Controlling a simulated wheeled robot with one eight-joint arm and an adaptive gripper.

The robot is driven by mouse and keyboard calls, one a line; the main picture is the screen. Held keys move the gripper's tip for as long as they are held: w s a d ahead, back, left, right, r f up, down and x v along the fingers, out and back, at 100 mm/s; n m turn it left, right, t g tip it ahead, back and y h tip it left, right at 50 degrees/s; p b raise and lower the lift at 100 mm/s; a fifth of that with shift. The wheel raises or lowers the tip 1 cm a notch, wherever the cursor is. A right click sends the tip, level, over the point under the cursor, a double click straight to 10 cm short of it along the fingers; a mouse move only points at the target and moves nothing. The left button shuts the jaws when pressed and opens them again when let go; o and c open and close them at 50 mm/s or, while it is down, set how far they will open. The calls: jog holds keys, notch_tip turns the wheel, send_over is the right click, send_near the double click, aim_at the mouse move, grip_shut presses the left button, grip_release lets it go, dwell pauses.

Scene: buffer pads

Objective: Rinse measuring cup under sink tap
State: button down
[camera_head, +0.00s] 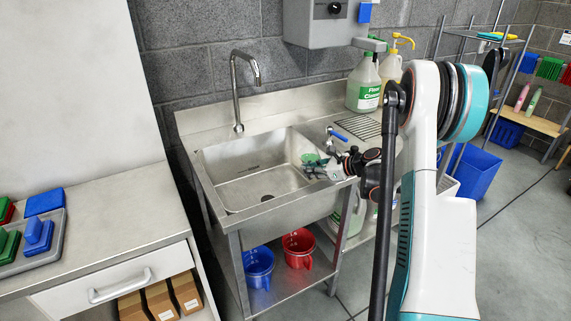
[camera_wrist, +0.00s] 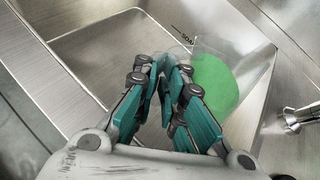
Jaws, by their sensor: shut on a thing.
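My gripper (camera_head: 325,168) is over the right side of the steel sink (camera_head: 225,165). In the wrist view, its teal fingers (camera_wrist: 172,65) are closed together on the edge or handle of a clear measuring cup with a green area (camera_wrist: 215,82); the exact grip point is hard to make out. The green part of the cup also shows at my fingertips in the head view (camera_head: 310,158). The curved tap (camera_head: 236,82) rises at the back left of the sink, apart from the cup. I see no water running.
A blue-handled valve (camera_head: 340,136) stands at the sink's right rim. Cleaner jugs (camera_head: 364,84) stand behind the ribbed drainboard. A blue jug (camera_head: 258,267) and a red jug (camera_head: 298,247) sit on the lower shelf. A counter (camera_head: 95,225) is at left. The basin's left part is clear.

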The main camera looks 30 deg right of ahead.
jog(key=shift+w+a+f+g+h, duration=0.35)
jog(key=shift+a+g+h, duration=0.15)
jog(key=shift+h, duration=0.1)
dwell(0.6)
jog(key=shift+w+a+r+n+g+h+p, duration=0.15)
jog(key=shift+r+n+g+h+p, duration=0.5)
jog(key=shift+p, duration=0.7)
jog(key=shift+r+g+h+p, duration=0.6)
jog(key=shift+g+h+p, duration=0.45)
jog(key=shift+p, duration=0.8)
dwell(0.5)
jog(key=shift+a+r+n+g+h+p, duration=0.1)
jog(key=shift+r+n+g+h+p, duration=0.25)
jog(key=shift+h, duration=0.45)
dwell(0.5)
jog(key=shift+w+a+r+g+h+p, duration=0.4)
jog(key=shift+w+a+r+g+h, duration=0.2)
jog(key=shift+h, duration=0.2)
dwell(1.0)
